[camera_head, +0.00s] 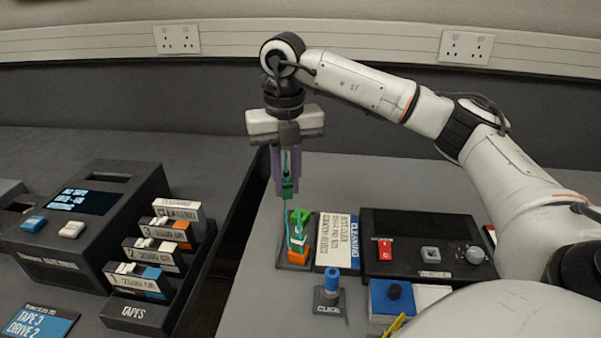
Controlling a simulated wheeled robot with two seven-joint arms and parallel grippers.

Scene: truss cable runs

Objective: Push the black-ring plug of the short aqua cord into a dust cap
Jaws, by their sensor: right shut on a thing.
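My right gripper (288,188) points straight down at the middle of the view, its pale purple fingers shut on a small teal-green plug. The short aqua cord (286,218) runs down from it. Whether the plug bears a black ring is too small to tell. Below stands a small dark holder (284,263) with green, white and orange parts; the cord passes in front of or into these, I cannot tell which. The gripper is above the holder, apart from it. I cannot make out for certain which part is a dust cap. My left gripper is not in view.
A "CLEANING" card (334,256) lies right of the holder, beside a black panel (400,222) with a red switch and knob. A blue-topped "CLICK" post (331,282) stands in front. A tape rack (142,312) and a drive unit (127,205) stand left, across a dark gap.

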